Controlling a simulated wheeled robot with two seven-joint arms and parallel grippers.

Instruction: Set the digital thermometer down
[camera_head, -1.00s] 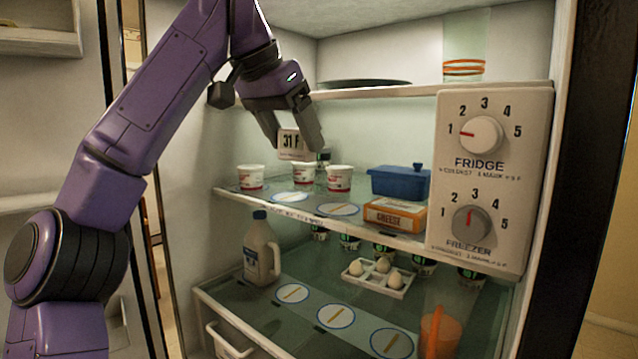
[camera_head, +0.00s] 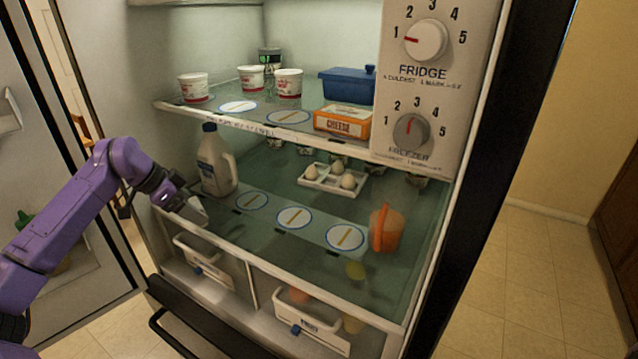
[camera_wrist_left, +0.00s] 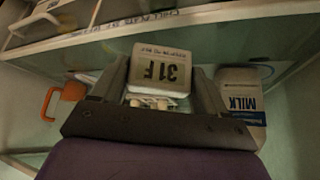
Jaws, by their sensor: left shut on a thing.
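The digital thermometer is a small white block; in the left wrist view its display (camera_wrist_left: 160,70) reads 31 F, upside down, between the two fingers. My left gripper (camera_head: 188,207) is shut on the thermometer (camera_head: 197,212), at the front left edge of the lower glass shelf (camera_head: 275,245), just in front of the milk jug. In the head view the thermometer is small and partly covered by the gripper, and I cannot tell whether it touches the shelf. My right gripper is not in view.
The milk jug (camera_head: 214,163) stands close behind my gripper. Three blue-ringed round marks lie bare along the shelf, with an orange-handled pitcher (camera_head: 386,229) at right and an egg tray (camera_head: 331,178) behind. The upper shelf (camera_head: 215,124) holds cups, a blue dish and cheese.

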